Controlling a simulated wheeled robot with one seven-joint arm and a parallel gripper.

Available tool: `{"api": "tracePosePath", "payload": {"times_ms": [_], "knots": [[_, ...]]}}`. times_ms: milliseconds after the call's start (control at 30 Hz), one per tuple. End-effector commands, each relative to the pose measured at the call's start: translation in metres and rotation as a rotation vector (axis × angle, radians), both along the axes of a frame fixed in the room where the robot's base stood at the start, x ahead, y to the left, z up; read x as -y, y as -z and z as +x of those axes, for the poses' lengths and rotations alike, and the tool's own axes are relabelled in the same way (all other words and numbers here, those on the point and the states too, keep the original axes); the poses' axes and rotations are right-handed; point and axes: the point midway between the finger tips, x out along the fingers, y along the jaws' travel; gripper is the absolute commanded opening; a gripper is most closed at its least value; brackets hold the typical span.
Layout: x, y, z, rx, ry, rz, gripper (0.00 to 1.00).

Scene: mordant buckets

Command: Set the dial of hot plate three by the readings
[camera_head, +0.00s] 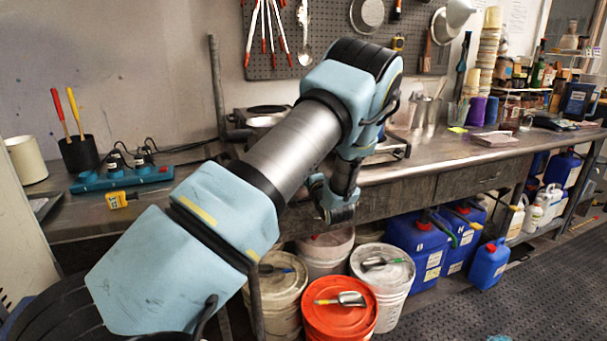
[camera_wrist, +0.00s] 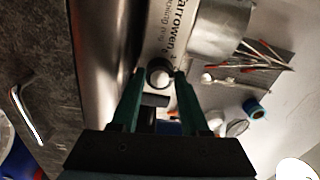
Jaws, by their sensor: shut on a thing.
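In the wrist view, my gripper (camera_wrist: 156,84) has its two green fingers closed on a small round dial (camera_wrist: 160,68). The dial is on the pale front panel of a hot plate (camera_wrist: 169,35), with dark lettering, partly cut off, beside it. A grey metal pot (camera_wrist: 219,32) stands on this hot plate. In the head view, my arm hides the dial, the fingertips and most of the hot plate; its right edge (camera_head: 395,150) shows past my arm. The plate's number and the dial's setting are not legible.
A yellow meter (camera_head: 118,199) lies at the bench's left front, by a teal block (camera_head: 120,178). A pan (camera_head: 268,110) sits behind my arm. Lidded buckets (camera_head: 342,307) and blue canisters (camera_head: 417,248) stand under the bench. Floor at right is clear.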

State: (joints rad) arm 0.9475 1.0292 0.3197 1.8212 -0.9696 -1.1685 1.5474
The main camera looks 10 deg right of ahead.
Motion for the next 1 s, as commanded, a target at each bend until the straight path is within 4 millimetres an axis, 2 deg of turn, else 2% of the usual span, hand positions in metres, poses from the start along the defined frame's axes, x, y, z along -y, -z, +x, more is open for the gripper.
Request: {"api": "tracePosePath", "payload": {"times_ms": [33, 267, 567, 667, 1000], "knots": [[0.001, 0.001, -0.001, -0.002, 0.001, 0.0, 0.48], [0.0, 0.001, 0.0, -0.001, 0.001, 0.0, 0.74], [0.001, 0.001, -0.004, -0.001, 0.001, -0.001, 0.75], [0.003, 0.002, -0.014, -0.003, 0.002, -0.001, 0.75], [0.012, 0.003, -0.079, -0.002, 0.004, 0.0, 0.75]]}}
